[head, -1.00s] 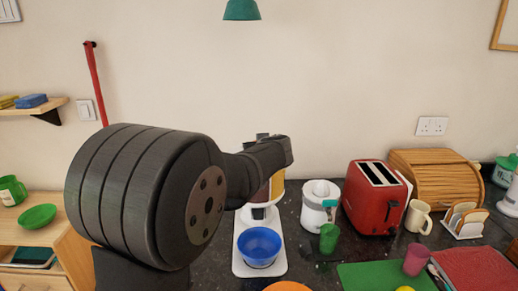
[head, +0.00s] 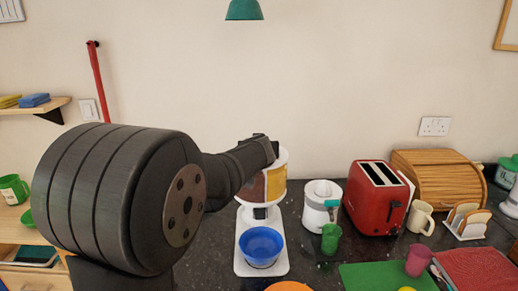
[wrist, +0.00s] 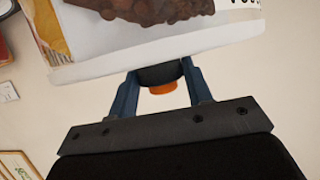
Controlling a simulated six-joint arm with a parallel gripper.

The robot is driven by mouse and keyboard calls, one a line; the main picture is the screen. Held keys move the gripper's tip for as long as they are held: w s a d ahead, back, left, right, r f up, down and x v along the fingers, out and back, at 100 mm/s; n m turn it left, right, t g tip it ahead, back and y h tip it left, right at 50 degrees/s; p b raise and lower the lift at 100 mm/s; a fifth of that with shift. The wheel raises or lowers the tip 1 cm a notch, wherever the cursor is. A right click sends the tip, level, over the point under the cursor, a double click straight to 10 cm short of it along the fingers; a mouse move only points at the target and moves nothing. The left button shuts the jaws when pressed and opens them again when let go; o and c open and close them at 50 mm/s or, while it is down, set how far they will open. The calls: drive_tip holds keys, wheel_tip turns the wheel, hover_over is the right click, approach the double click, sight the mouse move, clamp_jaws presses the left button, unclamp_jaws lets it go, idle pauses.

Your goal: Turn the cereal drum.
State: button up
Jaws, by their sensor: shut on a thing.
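The cereal drum (head: 278,183) is white with a brown and yellow label. It sits on a white dispenser stand in the head view, its left side partly hidden by my arm. In the wrist view the drum's white rim (wrist: 150,55) and a picture of brown cereal fill the top. My gripper (wrist: 160,82) has its two blue-grey fingers either side of a dark knob (wrist: 155,73) with an orange end, at the drum's edge, and is shut on it. My arm hides the fingers in the head view.
A blue bowl (head: 260,246) stands on the white stand base (head: 243,262) below the drum. To the right are a white juicer (head: 318,205), a green cup (head: 330,238) and a red toaster (head: 378,200).

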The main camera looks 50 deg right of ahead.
drive_tip(key=o, duration=1.4)
drive_tip(key=shift+c, duration=0.2)
drive_tip(key=v, duration=1.7)
drive_tip(key=shift+r, duration=0.25)
